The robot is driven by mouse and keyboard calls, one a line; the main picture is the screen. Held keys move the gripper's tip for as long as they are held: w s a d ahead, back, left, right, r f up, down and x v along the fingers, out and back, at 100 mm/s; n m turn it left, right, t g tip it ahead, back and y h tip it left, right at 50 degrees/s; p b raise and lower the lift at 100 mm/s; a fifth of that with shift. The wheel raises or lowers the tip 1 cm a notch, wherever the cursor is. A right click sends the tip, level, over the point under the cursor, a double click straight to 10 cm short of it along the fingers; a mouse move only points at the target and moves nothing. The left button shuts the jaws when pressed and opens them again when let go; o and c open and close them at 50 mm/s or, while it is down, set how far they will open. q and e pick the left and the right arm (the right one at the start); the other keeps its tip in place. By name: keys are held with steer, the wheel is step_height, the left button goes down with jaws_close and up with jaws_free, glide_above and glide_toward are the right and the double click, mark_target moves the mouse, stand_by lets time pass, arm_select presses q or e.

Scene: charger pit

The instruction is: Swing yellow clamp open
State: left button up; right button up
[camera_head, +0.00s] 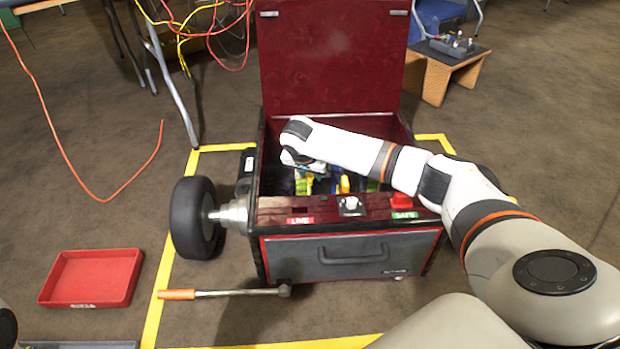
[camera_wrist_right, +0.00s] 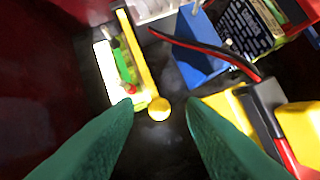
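The yellow clamp (camera_wrist_right: 140,62) shows in the right wrist view as a slim yellow bar ending in a round yellow knob. It lies along a white and green part (camera_wrist_right: 121,68) inside the box. My right gripper (camera_wrist_right: 160,112) has its two green fingers spread apart, with the knob between their tips. Clear gaps show on both sides, so it does not grip the knob. In the head view my right arm reaches over the front of the open box (camera_head: 345,245), and its hand (camera_head: 303,160) hides part of the inside. My left gripper is not in view.
In the wrist view, a blue block (camera_wrist_right: 202,55), red and black cables (camera_wrist_right: 205,47) and a yellow block with a black band (camera_wrist_right: 235,108) crowd the right side. The raised red lid (camera_head: 335,60) stands behind. A red tray (camera_head: 93,278) and an orange-handled bar (camera_head: 225,293) lie on the floor.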

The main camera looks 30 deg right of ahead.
steer(key=shift+f, duration=0.15)
steer(key=shift+c, duration=0.3)
jaws_close()
